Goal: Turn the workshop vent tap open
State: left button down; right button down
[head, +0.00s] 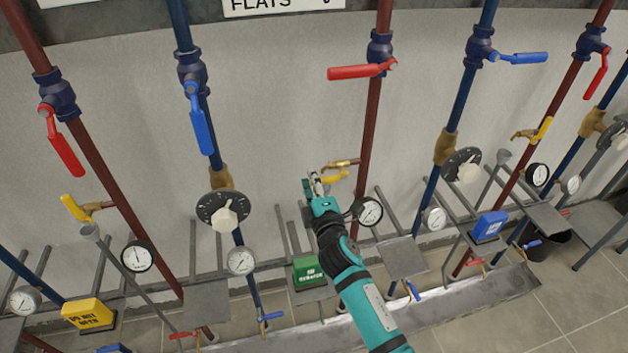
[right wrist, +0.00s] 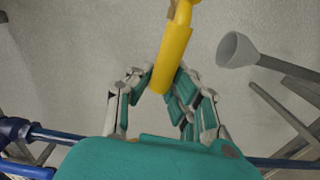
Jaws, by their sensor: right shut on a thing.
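My right gripper (head: 318,184) reaches up to a small brass tap (head: 343,163) with a yellow lever (head: 334,177), on a red pipe under the sign reading "FLATS". In the right wrist view the same yellow lever (right wrist: 175,55) hangs down, its lower end between the fingers of the right gripper (right wrist: 160,88), which is shut on it. No label reading "workshop" shows, so I cannot tell whether this is the workshop vent tap. My left gripper is not in view.
The "FLATS" sign (head: 282,5) is at the top. Other yellow-levered taps are at left (head: 75,208) and right (head: 543,129). A pressure gauge (head: 369,212) is close beside my right wrist. A green tag block (head: 308,271) sits below. A grey funnel (right wrist: 238,50) shows near the lever.

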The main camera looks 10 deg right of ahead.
jog(key=shift+f+n, duration=0.3)
jog(key=shift+n, duration=0.1)
jog(key=c, duration=1.2)
grip_release()
jog(key=shift+s, duration=0.1)
jog(key=s, duration=1.2)
jog(key=shift+d, duration=0.2)
jog(key=shift+w+f, duration=0.1)
jog(key=shift+f, duration=0.05)
